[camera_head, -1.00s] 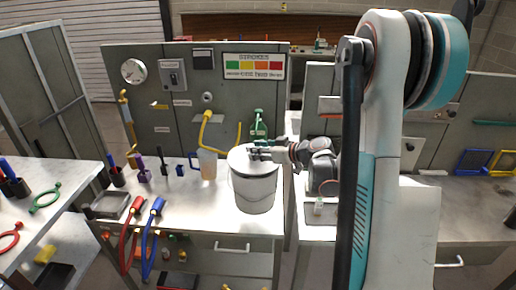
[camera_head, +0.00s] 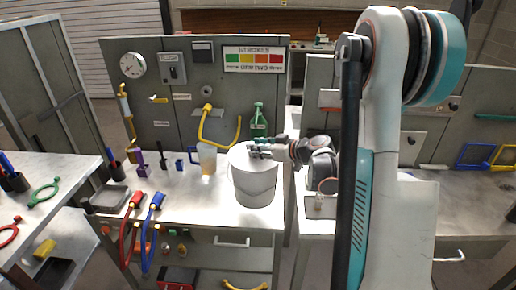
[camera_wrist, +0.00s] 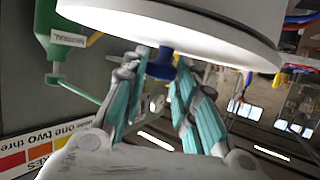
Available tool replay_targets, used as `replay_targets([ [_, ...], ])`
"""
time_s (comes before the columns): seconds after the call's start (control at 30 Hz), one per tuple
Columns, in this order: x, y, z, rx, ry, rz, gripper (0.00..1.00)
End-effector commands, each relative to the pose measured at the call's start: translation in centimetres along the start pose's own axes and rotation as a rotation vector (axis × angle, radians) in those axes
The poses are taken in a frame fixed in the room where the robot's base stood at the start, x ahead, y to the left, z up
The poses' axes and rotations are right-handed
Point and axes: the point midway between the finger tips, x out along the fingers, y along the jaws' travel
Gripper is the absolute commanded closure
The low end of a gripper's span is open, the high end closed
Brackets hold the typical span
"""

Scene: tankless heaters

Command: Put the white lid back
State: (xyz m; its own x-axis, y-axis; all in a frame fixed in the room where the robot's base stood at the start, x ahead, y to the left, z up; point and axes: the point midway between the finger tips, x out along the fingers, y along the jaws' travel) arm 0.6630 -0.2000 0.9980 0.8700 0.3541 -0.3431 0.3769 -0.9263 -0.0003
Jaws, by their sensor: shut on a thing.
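The white lid (camera_wrist: 170,35) is a wide pale disc with a blue knob under my fingers in the wrist view. It also shows at the top of the white bucket (camera_head: 256,188) on the bench in the head view. My gripper (camera_head: 257,149) reaches in from the right at the lid's top, and its fingers (camera_wrist: 165,68) are shut around the knob. The lid looks level with the bucket's mouth. I cannot tell whether it is fully seated or a little above the rim.
A yellow hose (camera_head: 220,142) hangs on the back panel. Red (camera_head: 134,203) and blue (camera_head: 155,203) handled tools lie at the bench's front left.

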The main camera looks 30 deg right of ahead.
Motion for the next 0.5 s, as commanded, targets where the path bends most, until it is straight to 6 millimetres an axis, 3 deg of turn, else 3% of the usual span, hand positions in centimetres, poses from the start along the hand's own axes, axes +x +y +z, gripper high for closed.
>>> replay_targets([
  [0.03,0.01,0.00,0.03,0.000,0.000,0.000,0.67],
  [0.1,0.00,0.00,0.00,0.000,0.000,0.000,0.51],
  [0.5,-0.33,0.04,0.01,0.000,0.000,0.001,0.50],
])
